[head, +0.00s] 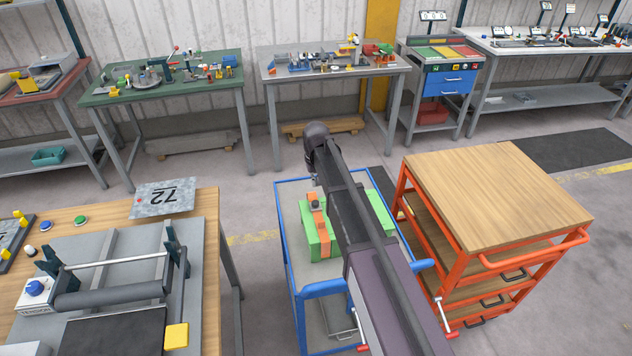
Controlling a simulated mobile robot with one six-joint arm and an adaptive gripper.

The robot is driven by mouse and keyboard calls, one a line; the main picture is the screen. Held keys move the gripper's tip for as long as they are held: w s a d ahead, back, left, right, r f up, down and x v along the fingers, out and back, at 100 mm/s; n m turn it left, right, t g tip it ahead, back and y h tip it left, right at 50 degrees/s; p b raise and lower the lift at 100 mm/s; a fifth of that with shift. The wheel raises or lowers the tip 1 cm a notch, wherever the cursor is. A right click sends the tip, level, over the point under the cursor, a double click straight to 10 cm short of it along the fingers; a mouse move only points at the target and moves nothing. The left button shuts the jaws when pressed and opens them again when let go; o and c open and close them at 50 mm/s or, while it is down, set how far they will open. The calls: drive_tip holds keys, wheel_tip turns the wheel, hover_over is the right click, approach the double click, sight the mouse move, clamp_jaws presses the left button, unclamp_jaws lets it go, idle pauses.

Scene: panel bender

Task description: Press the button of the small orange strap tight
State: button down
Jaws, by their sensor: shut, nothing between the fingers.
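A green box (311,245) sits on the blue-framed cart (288,222) in the middle. An orange strap (323,232) runs over the box. A small dark piece (315,204) sits on the strap near its far end; I cannot tell whether it is the button. My arm reaches across the cart from the lower right and hides the right part of the box. My gripper (314,181) is small and partly hidden below the arm's end, close to the far end of the strap. It is shut and seems empty. Contact with the strap cannot be made out.
An orange trolley (500,195) with a wooden top stands close on the right. A wooden bench (207,200) with a roller device (110,290) and a plate marked 72 (164,198) is on the left. Cluttered worktables (232,90) line the back wall. Floor between is clear.

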sight(316, 204)
drive_tip(key=shift+w+f+b, duration=0.15)
drive_tip(key=shift+f+b, duration=2.05)
drive_tip(key=shift+f, duration=0.15)
drive_tip(key=shift+w+f+b, duration=0.15)
drive_tip(key=shift+f+b, duration=2)
drive_tip(key=shift+f, duration=0.2)
drive_tip(key=shift+f, duration=0.1)
drive_tip(key=shift+f+b, duration=0.8)
drive_tip(key=shift+b, duration=0.15)
drive_tip(key=shift+s+f, duration=0.1)
drive_tip(key=shift+s, duration=0.1)
wheel_tip(316, 204, up, 2)
drive_tip(key=shift+r+p, duration=0.1)
drive_tip(key=shift+p, duration=0.95)
wheel_tip(316, 204, up, 12)
drive_tip(key=p, duration=1.2)
drive_tip(key=shift+s, duration=0.35)
